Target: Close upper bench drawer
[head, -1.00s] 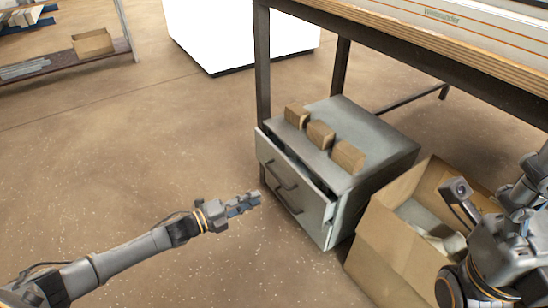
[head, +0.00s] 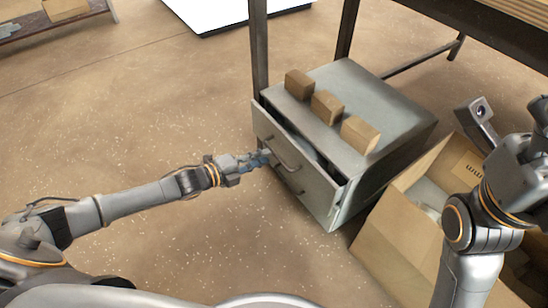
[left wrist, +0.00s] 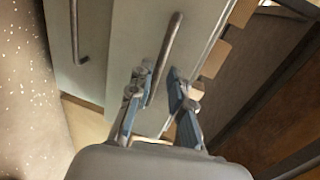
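The upper bench drawer (head: 318,178) belongs to a grey drawer unit (head: 365,95) under the bench. It stands slightly open, with a dark gap behind the top of its front. My left gripper (head: 267,158) is at its bar handle (head: 287,160). In the left wrist view the left gripper (left wrist: 158,82) has its blue-padded fingers apart, with the lower end of the upper handle (left wrist: 166,52) close to the left finger. I cannot tell whether they touch. The lower drawer's handle (left wrist: 75,32) is further left there. My right arm is at the right edge; its fingers are not visible.
Several brown blocks, one of them the nearest block (head: 360,134), stand in a row on the unit's top. An open cardboard box (head: 395,245) stands right of the unit. A bench leg (head: 259,45) rises behind it. The floor left of the unit is clear.

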